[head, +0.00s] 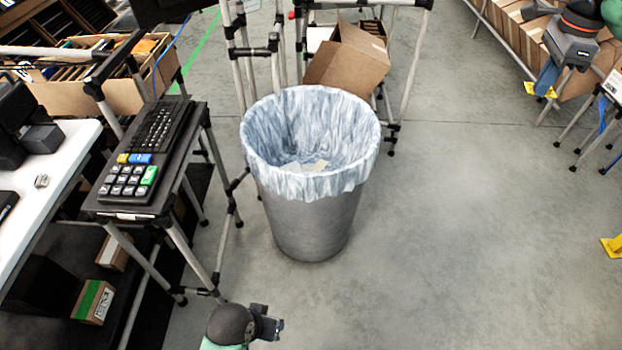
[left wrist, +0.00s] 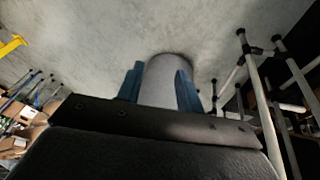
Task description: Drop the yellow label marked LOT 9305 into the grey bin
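The grey bin (head: 312,222) stands on the floor at the middle of the head view, lined with a pale bluish-white bag. A few small pale scraps lie inside it. My right gripper (head: 544,84) is at the upper right, well away from the bin. A small yellow label (head: 530,88) shows on both sides of its blue fingertips, apparently pinched; its marking cannot be read. My left gripper (head: 272,326) is at the bottom, in front of the bin. In the left wrist view its blue fingers (left wrist: 160,88) are apart and empty, with the bin's grey wall (left wrist: 165,70) beyond them.
A stand with a keyboard (head: 160,128) and keypad is left of the bin, beside a white table (head: 45,190). An open carton (head: 348,58) is behind the bin. Cartons line a rack at the upper right. The floor right of the bin is clear.

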